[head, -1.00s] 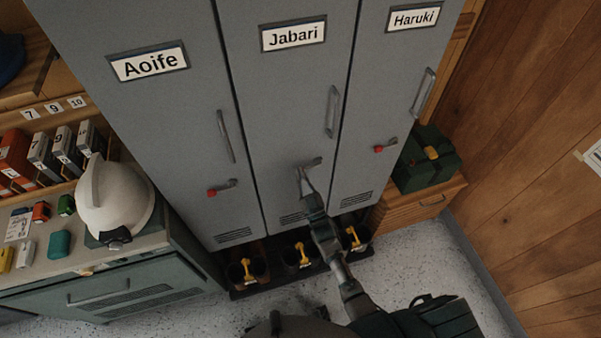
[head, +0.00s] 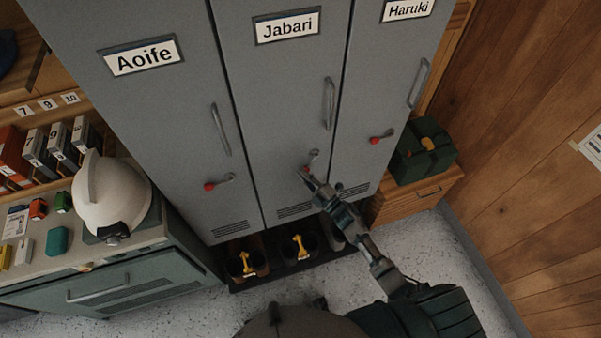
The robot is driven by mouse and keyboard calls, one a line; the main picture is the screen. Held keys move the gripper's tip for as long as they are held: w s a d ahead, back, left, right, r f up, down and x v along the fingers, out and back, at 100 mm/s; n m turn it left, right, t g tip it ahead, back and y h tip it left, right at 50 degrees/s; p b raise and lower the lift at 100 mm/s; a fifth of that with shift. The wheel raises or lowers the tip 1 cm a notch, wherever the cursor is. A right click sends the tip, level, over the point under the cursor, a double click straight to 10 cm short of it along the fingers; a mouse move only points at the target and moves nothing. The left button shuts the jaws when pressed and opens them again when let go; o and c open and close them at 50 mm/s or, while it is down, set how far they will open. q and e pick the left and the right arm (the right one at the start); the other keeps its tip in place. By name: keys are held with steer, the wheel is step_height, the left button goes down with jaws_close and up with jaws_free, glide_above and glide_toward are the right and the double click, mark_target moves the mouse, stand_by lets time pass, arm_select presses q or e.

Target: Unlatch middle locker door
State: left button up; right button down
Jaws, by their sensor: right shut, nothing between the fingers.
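The middle locker door (head: 278,110) is grey, carries the label Jabari and looks closed. Its small latch lever (head: 314,155) points steeply down, with a red tip (head: 307,167) at its lower end. The levers on the two neighbouring doors lie closer to level. My right gripper (head: 303,174) is shut and empty, with its fingertips just below the red tip. I cannot tell whether they touch it. The gripper and arm hide part of the lower door. My left gripper is not in view.
The left locker (head: 165,120) is labelled Aoife, the right one (head: 375,90) Haruki. Boots with yellow parts (head: 298,247) stand beneath the lockers. A bench with a white helmet (head: 108,195) is at left, a dark green case (head: 424,150) at right. Speckled floor is free at lower right.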

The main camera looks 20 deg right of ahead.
steer(key=shift+d+f+n+g+p, duration=0.3)
steer(key=shift+d+n+g, duration=0.25)
steer(key=shift+n, duration=0.45)
steer(key=shift+w+d+f+n+g+h+p, duration=0.1)
steer(key=shift+d+f+n+g+h+p, duration=0.2)
steer(key=shift+d+n+g+p, duration=0.55)
steer(key=shift+d+f+n+g+h+p, duration=0.15)
steer(key=shift+d+f+n, duration=0.25)
steer(key=shift+n, duration=0.85)
steer(key=shift+d, duration=0.1)
